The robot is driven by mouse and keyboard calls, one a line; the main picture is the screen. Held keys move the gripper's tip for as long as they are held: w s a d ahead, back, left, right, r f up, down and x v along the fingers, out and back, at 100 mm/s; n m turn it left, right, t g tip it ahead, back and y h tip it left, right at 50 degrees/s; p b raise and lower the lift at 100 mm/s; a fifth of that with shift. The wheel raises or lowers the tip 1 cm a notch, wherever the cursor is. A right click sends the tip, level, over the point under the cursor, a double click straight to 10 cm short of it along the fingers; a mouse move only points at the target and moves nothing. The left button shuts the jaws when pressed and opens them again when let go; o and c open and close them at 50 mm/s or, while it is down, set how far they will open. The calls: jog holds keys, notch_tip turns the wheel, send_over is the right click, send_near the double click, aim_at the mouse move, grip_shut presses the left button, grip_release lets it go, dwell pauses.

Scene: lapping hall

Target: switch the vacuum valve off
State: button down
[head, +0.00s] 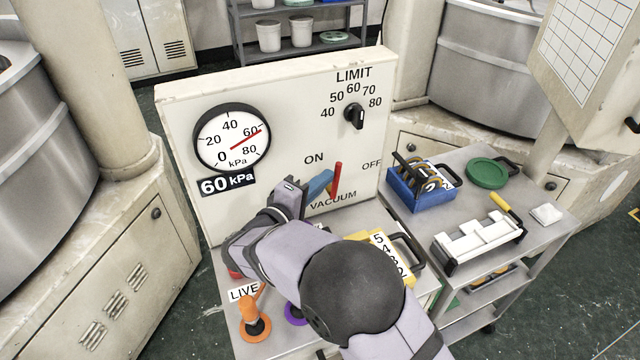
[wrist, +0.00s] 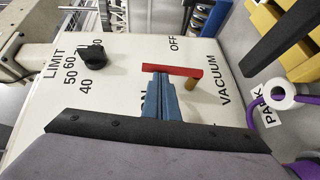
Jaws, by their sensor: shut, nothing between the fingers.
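The vacuum valve is a red lever (head: 337,180) low on the white panel (head: 290,120), above the word VACUUM and between the marks ON and OFF. It stands about upright, its tip between the two marks. In the wrist view the red lever (wrist: 172,69) sits on a brass-coloured stem (wrist: 193,84). My gripper (head: 328,178) has its blue fingers shut and empty on the ON side of the lever. In the wrist view my gripper's fingertips (wrist: 160,75) are right beside the lever; whether they touch it I cannot tell. The ON mark is mostly hidden there.
A gauge (head: 231,138) reads about 60 kPa. A black LIMIT knob (head: 354,115) sits above the lever. A blue bin (head: 420,187), a green disc (head: 487,173) and a white holder (head: 478,238) stand on the right. An orange handle (head: 252,318) tagged LIVE stands in front.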

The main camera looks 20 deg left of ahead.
aim_at(339, 173)
jog(key=w+d+m+g+y+b, duration=0.1)
jog(key=g, duration=0.1)
jog(key=w+d+r+m+g+y+b, duration=0.1)
jog(key=shift+w+d+g+b, duration=0.25)
jog(key=shift+g+b, duration=0.1)
jog(key=shift+g, duration=0.05)
jog(key=w+d+f+m+g+y+p, duration=0.2)
jog(key=w+d+f+g+y+p, duration=0.1)
jog(key=w+d+g+p, duration=0.1)
jog(key=shift+w+d+f+m+g+y, duration=0.25)
jog(key=shift+f+m+g+y, duration=0.1)
jog(key=shift+g, duration=0.15)
dwell(0.3)
jog(key=shift+f, duration=0.1)
dwell(0.5)
